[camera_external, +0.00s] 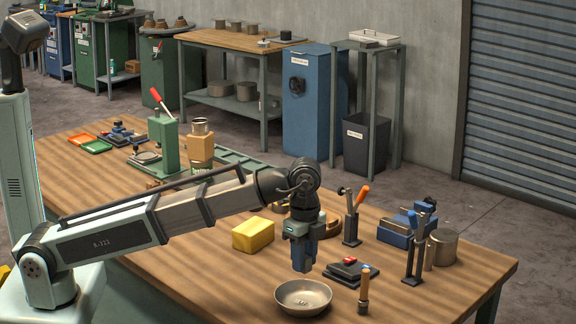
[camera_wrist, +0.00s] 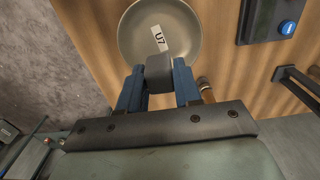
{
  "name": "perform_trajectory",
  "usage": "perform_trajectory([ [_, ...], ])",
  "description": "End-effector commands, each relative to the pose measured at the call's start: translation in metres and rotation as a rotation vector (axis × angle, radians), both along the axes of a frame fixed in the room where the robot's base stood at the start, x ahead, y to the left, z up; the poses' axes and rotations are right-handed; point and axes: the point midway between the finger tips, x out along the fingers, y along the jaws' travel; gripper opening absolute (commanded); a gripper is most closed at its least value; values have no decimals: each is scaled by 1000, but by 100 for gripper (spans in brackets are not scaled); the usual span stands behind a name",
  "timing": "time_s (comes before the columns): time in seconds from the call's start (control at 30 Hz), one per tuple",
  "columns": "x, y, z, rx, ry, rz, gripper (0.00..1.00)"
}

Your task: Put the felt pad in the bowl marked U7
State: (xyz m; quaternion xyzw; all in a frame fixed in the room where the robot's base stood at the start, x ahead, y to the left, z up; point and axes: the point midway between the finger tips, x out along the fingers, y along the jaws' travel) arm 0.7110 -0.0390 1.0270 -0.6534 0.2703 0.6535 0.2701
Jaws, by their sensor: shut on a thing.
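A shallow grey metal bowl (camera_external: 291,305) stands near the front edge of the wooden table. In the wrist view the bowl (camera_wrist: 187,50) carries a white label reading U7. My gripper (camera_external: 302,268) points down just above the bowl, toward its back rim in the external view. In the wrist view my gripper (camera_wrist: 160,85) is shut on a dark grey block, the felt pad (camera_wrist: 159,70), held between the two blue fingers. The pad overlaps the bowl's near side in that view. The pad cannot be made out in the external view.
A wooden-handled tool (camera_external: 364,290) stands close right of the bowl. A black device with a red button (camera_external: 350,272) is behind it. A yellow block (camera_external: 253,234) lies back left. Tool stands, a blue vise (camera_external: 397,232) and a metal cylinder (camera_external: 442,247) are at the right.

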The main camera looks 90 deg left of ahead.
Motion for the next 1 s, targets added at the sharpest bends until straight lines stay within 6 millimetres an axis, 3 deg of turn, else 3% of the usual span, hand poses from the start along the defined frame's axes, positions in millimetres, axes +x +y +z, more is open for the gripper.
perform_trajectory([
  [0.7, -1, 0, -69, 0, 1, -1, 5],
  [1.0, 0, 0, -86, 0, 0, -1, 5],
])
